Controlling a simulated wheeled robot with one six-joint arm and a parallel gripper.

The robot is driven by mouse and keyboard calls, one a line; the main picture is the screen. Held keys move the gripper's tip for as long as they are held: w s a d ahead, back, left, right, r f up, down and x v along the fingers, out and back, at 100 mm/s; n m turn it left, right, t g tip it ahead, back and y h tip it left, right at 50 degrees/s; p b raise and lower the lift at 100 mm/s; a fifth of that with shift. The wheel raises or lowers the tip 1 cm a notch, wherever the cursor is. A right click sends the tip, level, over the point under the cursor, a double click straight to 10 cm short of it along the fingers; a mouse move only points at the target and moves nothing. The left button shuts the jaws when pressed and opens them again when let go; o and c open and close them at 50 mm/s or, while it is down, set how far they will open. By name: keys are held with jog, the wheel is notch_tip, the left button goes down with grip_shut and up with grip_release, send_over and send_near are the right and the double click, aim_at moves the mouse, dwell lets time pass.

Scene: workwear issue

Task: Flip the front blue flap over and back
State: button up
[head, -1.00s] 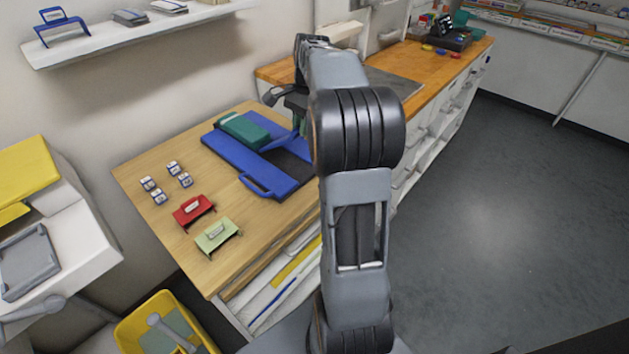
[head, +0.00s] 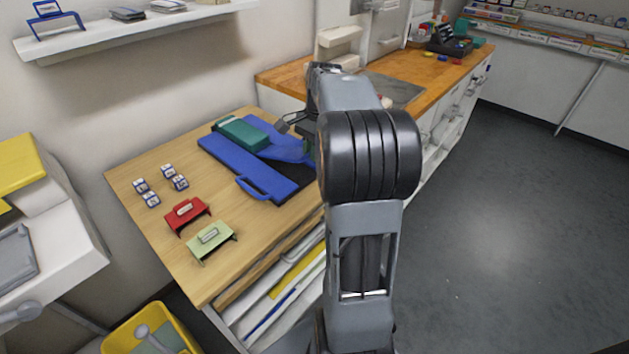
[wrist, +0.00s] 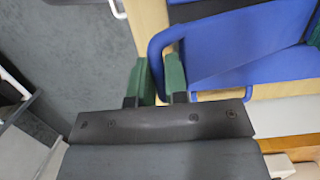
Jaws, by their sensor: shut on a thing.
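A blue flap (head: 287,149) rises from a flat blue and black piece (head: 285,185) on the wooden table and slopes towards my gripper (head: 308,138). In the wrist view the flap (wrist: 235,55) ends in a blue loop handle. The two green fingers of my gripper (wrist: 156,78) are shut on that loop. Another blue loop handle (head: 258,190) sticks out at the near left edge of the flat piece. My arm hides part of the gripper and the right side of the flat piece in the head view.
A green block (head: 240,132) lies on the back part of the blue piece. Several small white and blue boxes (head: 152,199), a red holder (head: 187,215) and a light green holder (head: 211,241) stand at the left. Bare wood (head: 265,225) lies in front.

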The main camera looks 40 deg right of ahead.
jog(key=b, duration=0.3)
send_over(317, 190)
jog(key=f, duration=0.5)
jog(key=shift+w+d, duration=0.15)
jog(key=shift+w, duration=0.1)
jog(key=shift+o, duration=0.3)
jog(key=f+b, duration=0.1)
jog(key=f, duration=0.2)
jog(key=f+b, duration=0.1)
jog(key=shift+s+d+f+b, duration=0.1)
jog(key=shift+s+f+b, duration=0.15)
jog(key=shift+f+b, duration=0.1)
jog(key=shift+o, duration=0.5)
jog(key=shift+f, duration=0.35)
jog(key=shift+s, duration=0.1)
jog(key=shift+o, duration=1.2)
notch_tip(317, 190, up, 8)
jog(key=p, duration=0.7)
jog(key=shift+o, duration=0.7)
jog(key=shift+r+p, duration=0.1)
jog(key=shift+p, duration=0.25)
